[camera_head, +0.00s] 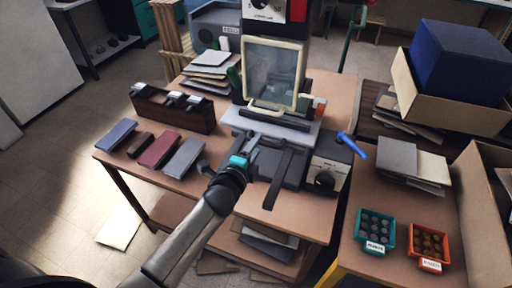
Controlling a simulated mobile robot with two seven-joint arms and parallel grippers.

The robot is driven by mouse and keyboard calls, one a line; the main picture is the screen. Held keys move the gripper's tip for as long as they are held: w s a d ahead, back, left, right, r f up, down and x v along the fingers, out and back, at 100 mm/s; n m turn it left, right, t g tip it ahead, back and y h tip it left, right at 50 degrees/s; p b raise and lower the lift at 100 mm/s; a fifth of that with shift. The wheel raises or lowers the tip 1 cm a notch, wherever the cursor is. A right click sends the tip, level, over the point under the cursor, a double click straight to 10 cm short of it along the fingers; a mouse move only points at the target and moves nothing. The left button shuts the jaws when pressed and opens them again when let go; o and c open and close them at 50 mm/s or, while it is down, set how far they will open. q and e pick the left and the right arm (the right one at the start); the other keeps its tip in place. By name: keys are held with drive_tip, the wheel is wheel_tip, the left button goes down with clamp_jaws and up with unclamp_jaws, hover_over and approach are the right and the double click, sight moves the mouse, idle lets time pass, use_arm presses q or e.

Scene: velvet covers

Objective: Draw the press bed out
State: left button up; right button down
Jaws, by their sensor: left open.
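The press stands on the wooden table, with a cream-framed clear guard (273,75) at its front. A light grey slab that looks like the press bed (305,133) lies low under the guard, with dark rails (285,178) running forward from it. My left gripper (252,158) is open, just in front of the slab at the left of the rails. Its dark fingers overlap the dark metal there, so contact cannot be told. Nothing shows between the fingers. My right gripper is out of view.
Flat covers (158,150) and a dark wooden rack (172,112) lie to the left. Teal (361,240) and orange (412,252) bins sit on the right table.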

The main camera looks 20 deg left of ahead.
use_arm(q)
drive_tip(key=shift+w, duration=0.45)
clamp_jaws()
idle(1.2)
